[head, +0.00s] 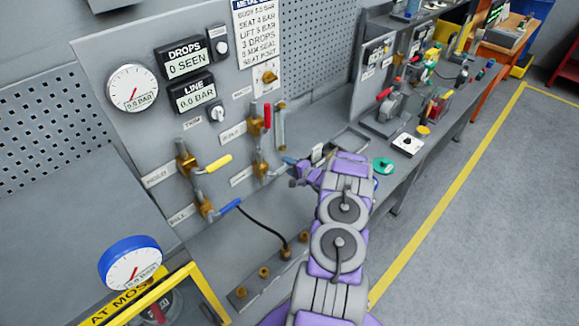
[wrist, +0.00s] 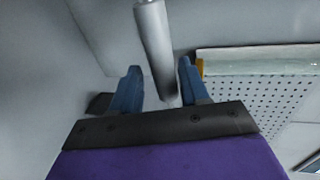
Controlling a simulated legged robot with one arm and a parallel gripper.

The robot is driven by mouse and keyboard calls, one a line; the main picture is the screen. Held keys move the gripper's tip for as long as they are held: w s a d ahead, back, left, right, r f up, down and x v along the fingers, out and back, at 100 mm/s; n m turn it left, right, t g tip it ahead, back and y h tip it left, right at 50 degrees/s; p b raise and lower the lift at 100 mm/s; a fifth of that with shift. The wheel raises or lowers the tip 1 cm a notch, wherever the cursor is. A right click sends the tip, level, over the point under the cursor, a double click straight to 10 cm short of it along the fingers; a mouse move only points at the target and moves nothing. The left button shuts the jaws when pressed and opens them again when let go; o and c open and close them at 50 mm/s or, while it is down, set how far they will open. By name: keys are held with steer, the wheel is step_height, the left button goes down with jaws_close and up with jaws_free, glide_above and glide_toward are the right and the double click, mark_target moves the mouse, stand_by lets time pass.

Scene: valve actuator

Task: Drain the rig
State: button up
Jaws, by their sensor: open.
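The test rig panel (head: 190,130) carries several brass valves with lever handles. A yellow handle (head: 218,163) and a blue handle (head: 230,207) point out to the right, and a red handle (head: 267,117) stands upright. A lower right brass valve (head: 261,171) has a grey lever (head: 277,171) reaching toward my gripper (head: 291,164). In the wrist view, my gripper (wrist: 160,70) is open, with a grey rod (wrist: 155,45) between its two blue fingers. I cannot tell whether either finger touches it.
A black hose (head: 262,226) runs to the bench. A blue-rimmed gauge (head: 130,264) stands front left. Other fittings line the bench at right.

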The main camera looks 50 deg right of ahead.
steer(key=shift+a+r, duration=0.1)
steer(key=shift+s+a+r, duration=0.1)
steer(key=shift+s, duration=0.15)
steer(key=b+v, duration=0.1)
steer(key=v, duration=1.5)
steer(key=shift+s+b, duration=0.4)
steer(key=shift+s, duration=0.05)
steer(key=shift+w+d, duration=0.1)
steer(key=shift+d, duration=0.15)
